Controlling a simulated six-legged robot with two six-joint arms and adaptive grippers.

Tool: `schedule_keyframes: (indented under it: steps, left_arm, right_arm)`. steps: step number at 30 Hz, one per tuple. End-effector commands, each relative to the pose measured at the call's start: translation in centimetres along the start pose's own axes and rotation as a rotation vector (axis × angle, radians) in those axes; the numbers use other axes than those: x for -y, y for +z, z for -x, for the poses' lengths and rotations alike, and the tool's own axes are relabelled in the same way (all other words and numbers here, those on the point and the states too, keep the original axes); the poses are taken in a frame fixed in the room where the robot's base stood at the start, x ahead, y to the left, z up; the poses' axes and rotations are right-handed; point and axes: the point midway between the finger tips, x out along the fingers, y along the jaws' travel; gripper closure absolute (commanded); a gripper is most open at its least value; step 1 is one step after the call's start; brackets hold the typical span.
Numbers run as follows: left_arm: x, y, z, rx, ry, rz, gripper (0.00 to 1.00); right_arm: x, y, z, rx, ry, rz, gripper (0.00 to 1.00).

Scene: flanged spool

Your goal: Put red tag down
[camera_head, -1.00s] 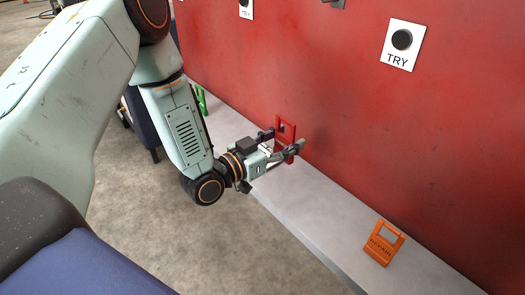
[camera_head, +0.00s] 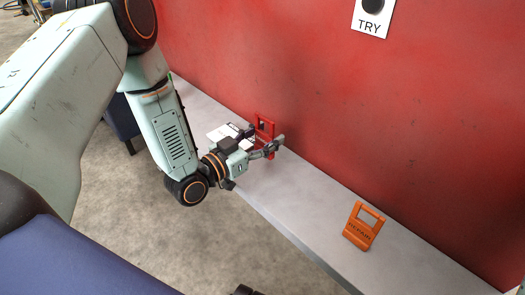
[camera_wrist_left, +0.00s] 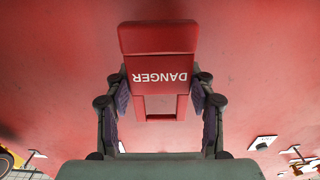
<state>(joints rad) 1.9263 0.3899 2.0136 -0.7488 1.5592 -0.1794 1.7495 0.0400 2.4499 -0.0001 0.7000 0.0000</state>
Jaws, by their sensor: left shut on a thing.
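The red tag (camera_head: 264,126) is upright in my left gripper (camera_head: 265,138), over the grey ledge and close to the red wall. In the left wrist view the red tag (camera_wrist_left: 158,62) shows the word DANGER upside down and a square opening, with the left gripper's fingers (camera_wrist_left: 160,88) shut on its two sides.
An orange tag (camera_head: 361,232) stands on the ledge to the right. A white card (camera_head: 217,134) is partly hidden behind the left gripper. A black round knob sits on a white TRY plate (camera_head: 369,27) on the wall (camera_head: 270,60). The ledge between gripper and orange tag is clear.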

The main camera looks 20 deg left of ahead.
Motion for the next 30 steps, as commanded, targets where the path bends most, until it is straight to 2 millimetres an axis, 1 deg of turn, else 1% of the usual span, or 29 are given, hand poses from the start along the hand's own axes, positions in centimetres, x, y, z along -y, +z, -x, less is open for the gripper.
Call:
schedule_keyframes:
  steps: [4, 9, 10, 17, 23, 24, 30]
  left_arm:
    - [0.0, 1.2, -0.1, 0.001, 0.000, 0.000, 0.72]
    - [-0.1, 3.7, -0.2, 0.001, 0.000, -0.001, 0.72]
    - [-0.1, 3.9, -0.2, 0.000, 0.000, -0.002, 0.72]
    - [0.0, 3.8, -0.4, -0.001, 0.000, -0.001, 0.72]
    - [0.0, 4.3, -0.3, 0.000, 0.000, -0.001, 0.72]
    - [0.0, 4.2, -0.3, 0.000, 0.000, -0.001, 0.42]
    - [0.0, 4.2, -0.3, 0.000, 0.000, -0.001, 0.25]
  right_arm:
    - [0.0, 0.0, -0.6, 0.000, 0.000, 0.000, 0.60]
    - [0.0, 0.0, -1.9, 0.000, 0.000, 0.000, 0.60]
    - [0.0, 0.0, -2.0, 0.000, 0.000, 0.000, 0.60]
    - [0.0, 0.0, -1.8, 0.000, 0.000, 0.000, 0.60]
    - [0.0, 0.0, -2.2, 0.000, 0.000, 0.000, 0.60]
    - [0.0, 0.0, -2.1, 0.000, 0.000, 0.000, 0.60]
    - [0.0, 0.0, -2.0, -0.001, 0.000, 0.000, 0.60]
